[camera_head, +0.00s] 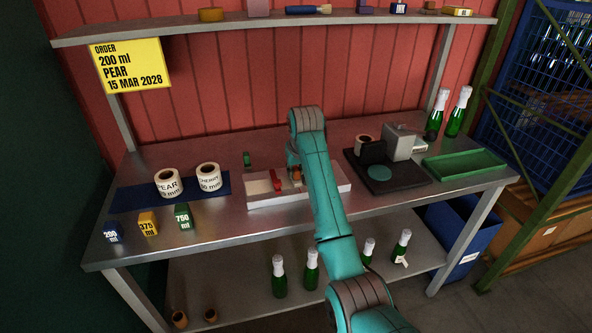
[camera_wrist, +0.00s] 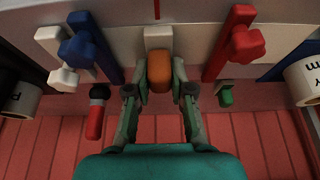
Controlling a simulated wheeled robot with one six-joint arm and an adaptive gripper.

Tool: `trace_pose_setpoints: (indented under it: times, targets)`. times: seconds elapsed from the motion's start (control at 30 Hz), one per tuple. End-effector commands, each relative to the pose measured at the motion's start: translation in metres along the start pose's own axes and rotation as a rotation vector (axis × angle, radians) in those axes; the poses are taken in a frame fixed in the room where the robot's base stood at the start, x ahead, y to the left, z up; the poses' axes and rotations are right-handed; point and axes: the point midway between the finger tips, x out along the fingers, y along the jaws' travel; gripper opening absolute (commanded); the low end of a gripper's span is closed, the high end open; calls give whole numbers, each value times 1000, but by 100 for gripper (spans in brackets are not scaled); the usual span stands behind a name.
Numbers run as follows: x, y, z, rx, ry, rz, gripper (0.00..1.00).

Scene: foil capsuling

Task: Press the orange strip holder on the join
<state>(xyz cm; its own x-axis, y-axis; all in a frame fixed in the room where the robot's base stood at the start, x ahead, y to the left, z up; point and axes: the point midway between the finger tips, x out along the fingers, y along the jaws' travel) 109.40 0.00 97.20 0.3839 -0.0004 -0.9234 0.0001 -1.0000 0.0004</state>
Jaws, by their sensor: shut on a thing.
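The orange strip holder (camera_wrist: 159,72) is between the two fingers of my gripper (camera_wrist: 160,80) in the wrist view. The gripper is shut on it. A pale cream piece (camera_wrist: 158,38) shows directly beyond the holder, against the white fixture (camera_wrist: 190,30). Whether the holder touches the fixture is hidden. In the head view, the long white fixture (camera_head: 262,201) lies mid-bench, and my arm covers most of the gripper and the holder.
A red clamp (camera_wrist: 240,44) and a blue clamp (camera_wrist: 86,45) flank the holder. A red-and-black tool (camera_wrist: 95,115) and a green piece (camera_wrist: 225,96) are nearby. In the head view, label rolls (camera_head: 168,183) stand left, and a dark machine base (camera_head: 402,178) and green tray (camera_head: 462,163) lie right.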

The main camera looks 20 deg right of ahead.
Motion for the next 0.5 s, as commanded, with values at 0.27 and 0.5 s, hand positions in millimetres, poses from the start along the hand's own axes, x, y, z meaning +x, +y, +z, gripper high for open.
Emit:
trace_pose_setpoints:
  times: [0.27, 0.5]
  targets:
    - [-4, 0, -2, 0, 0, 0, 0]
    - [-19, 0, -8, 0, 0, 0, 0]
